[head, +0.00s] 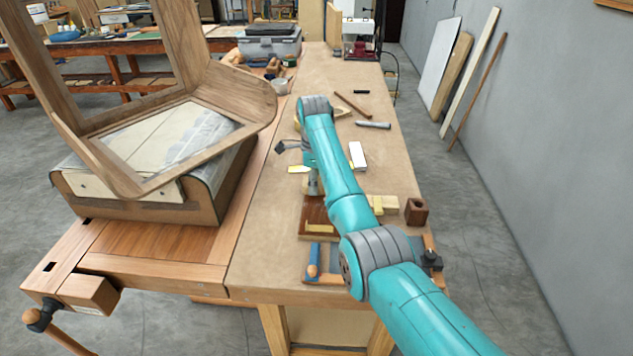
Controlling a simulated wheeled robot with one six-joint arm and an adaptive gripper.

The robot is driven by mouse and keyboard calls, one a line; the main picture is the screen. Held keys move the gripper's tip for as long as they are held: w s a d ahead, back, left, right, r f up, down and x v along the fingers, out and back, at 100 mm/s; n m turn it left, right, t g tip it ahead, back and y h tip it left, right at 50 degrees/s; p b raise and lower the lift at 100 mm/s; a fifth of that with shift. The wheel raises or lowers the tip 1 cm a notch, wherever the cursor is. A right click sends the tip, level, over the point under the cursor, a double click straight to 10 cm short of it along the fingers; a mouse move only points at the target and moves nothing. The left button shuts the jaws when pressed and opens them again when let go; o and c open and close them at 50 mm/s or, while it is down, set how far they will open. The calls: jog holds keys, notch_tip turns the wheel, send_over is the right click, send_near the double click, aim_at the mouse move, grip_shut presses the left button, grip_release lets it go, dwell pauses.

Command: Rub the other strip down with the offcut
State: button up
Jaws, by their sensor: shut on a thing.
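My arm reaches across the bench, and my gripper (313,183) points down beyond the forearm, partly hidden. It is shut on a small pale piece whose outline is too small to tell. Below it is a dark brown board (314,212) on the bench, with a pale strip (319,228) lying near its front. My arm covers the board's right side. A yellow piece (298,169) shows just left of the gripper. I cannot tell which piece is the offcut, nor whether the gripper touches a strip.
A white block (357,155), a grey cylinder (373,125) and a wooden stick (352,104) lie farther back. Pale blocks (385,204) and a brown block (416,211) stand to the right. A blue-handled tool (313,262) lies in front. A bent wooden frame (190,60) stands left.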

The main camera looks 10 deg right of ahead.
dwell(0.3)
jog(key=shift+s+d, duration=0.25)
jog(key=shift+d, duration=0.45)
jog(key=shift+a, duration=0.2)
jog(key=shift+w+a, duration=0.25)
jog(key=shift+a, duration=0.3)
jog(key=shift+d, duration=0.1)
jog(key=shift+s+d, duration=0.25)
jog(key=shift+d, duration=0.4)
